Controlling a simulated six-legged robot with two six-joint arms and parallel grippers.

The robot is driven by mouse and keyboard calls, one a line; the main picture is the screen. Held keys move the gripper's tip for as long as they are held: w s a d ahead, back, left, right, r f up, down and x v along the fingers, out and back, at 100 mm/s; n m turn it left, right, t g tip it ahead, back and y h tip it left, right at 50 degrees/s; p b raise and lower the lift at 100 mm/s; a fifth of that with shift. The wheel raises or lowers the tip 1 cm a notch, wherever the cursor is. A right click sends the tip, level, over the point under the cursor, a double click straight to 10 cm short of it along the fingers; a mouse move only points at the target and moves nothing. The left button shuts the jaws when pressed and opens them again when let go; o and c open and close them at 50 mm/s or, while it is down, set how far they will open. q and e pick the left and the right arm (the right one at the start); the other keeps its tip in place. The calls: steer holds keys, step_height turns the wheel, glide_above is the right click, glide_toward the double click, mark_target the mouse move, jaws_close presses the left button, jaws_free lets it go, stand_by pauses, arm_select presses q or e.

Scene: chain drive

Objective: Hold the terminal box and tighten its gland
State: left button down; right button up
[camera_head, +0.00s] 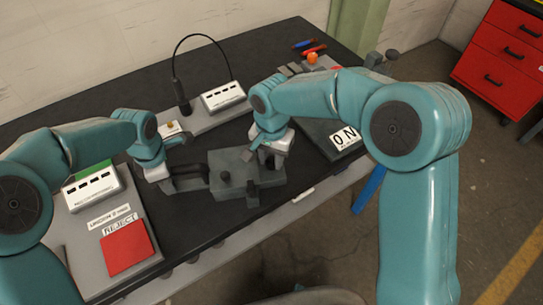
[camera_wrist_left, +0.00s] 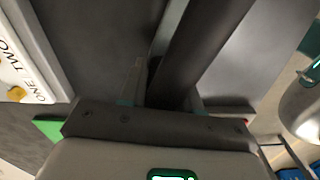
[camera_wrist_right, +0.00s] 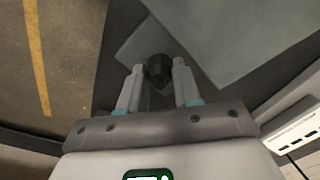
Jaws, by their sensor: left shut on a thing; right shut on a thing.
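The grey terminal box (camera_head: 236,185) lies on the dark bench top in the middle of the head view, with a dark bar-like handle on its left side. My left gripper (camera_head: 170,183) is shut on that dark bar, which runs between its fingers in the left wrist view (camera_wrist_left: 185,55). My right gripper (camera_head: 265,158) is at the box's right side. In the right wrist view its two fingers (camera_wrist_right: 157,85) are on either side of a round black gland (camera_wrist_right: 158,68), shut on it. The arm partly hides the gland in the head view.
A red REJECT pad (camera_head: 127,248) lies at the front left, near a white box with sockets (camera_head: 92,187). Another socketed box (camera_head: 222,95) stands behind, near a black cable. An ON plate (camera_head: 345,137) and screwdrivers (camera_head: 312,48) are to the right. A red drawer cabinet (camera_head: 505,50) stands far right.

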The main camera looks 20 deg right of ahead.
mark_target(271, 159)
steer(key=shift+r, duration=0.1)
stand_by(0.4)
steer(key=o, duration=0.8)
step_height(271, 159, up, 12)
arm_select(q)
steer(key=c, duration=0.7)
jaws_free()
steer(key=shift+r, duration=0.15)
